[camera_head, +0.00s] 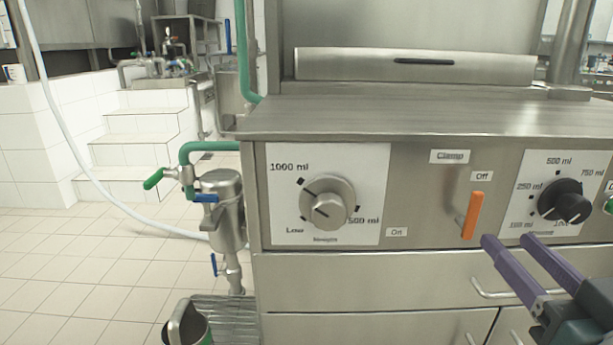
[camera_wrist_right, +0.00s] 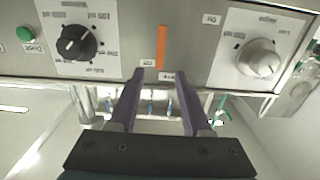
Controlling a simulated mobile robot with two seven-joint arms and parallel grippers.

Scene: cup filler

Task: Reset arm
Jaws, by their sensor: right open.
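My right gripper (camera_head: 506,240) comes in from the lower right of the head view, with two purple fingers apart and nothing between them. It is in front of the steel machine's panel, just below and right of the orange clamp lever (camera_head: 472,215). In the right wrist view the open fingers (camera_wrist_right: 154,76) point at the panel, with the orange lever (camera_wrist_right: 162,46) beyond the gap between them. The gripper appears apart from the lever. The lever stands nearly upright, tilted slightly, near the "Off" label. My left gripper is not in view.
The panel carries a silver dial (camera_head: 328,203), a black dial (camera_head: 563,201) and a green button (camera_head: 608,205). Drawers with handles (camera_head: 497,291) lie below. Tiled floor is free at left.

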